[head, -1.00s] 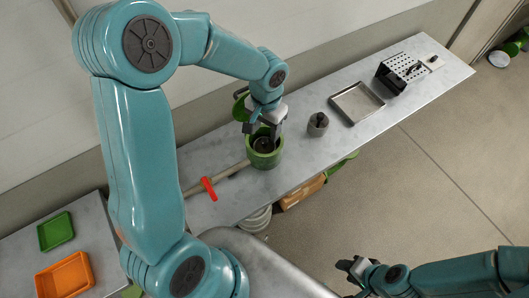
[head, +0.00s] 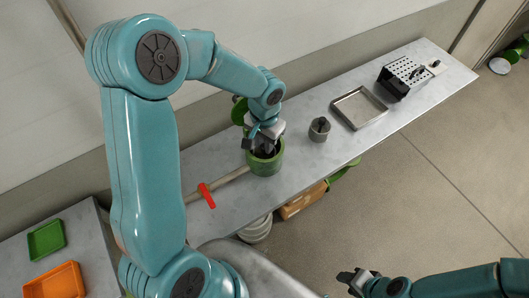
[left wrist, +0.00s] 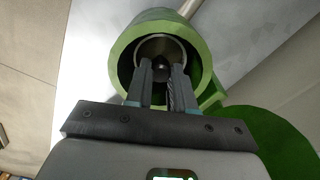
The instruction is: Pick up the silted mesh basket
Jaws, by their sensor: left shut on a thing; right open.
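A green round housing (head: 266,168) stands open on the grey bench. My left gripper (head: 262,150) reaches down into its mouth from above. In the left wrist view the housing (left wrist: 128,60) surrounds both fingers of my left gripper (left wrist: 162,78). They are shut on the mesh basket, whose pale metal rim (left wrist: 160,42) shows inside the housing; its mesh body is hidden. A dark round knob sits between the fingertips. The round green lid (head: 239,111) is swung open behind the housing. My right gripper (head: 350,281) is open and empty at the lower right, away from the bench.
A grey pipe with a red lever (head: 207,196) runs left from the housing. To its right stand a dark grey cylinder (head: 319,132), a shallow metal tray (head: 340,116) and a black box with a perforated top (head: 405,72). Green (head: 46,240) and orange trays (head: 52,283) lie lower left.

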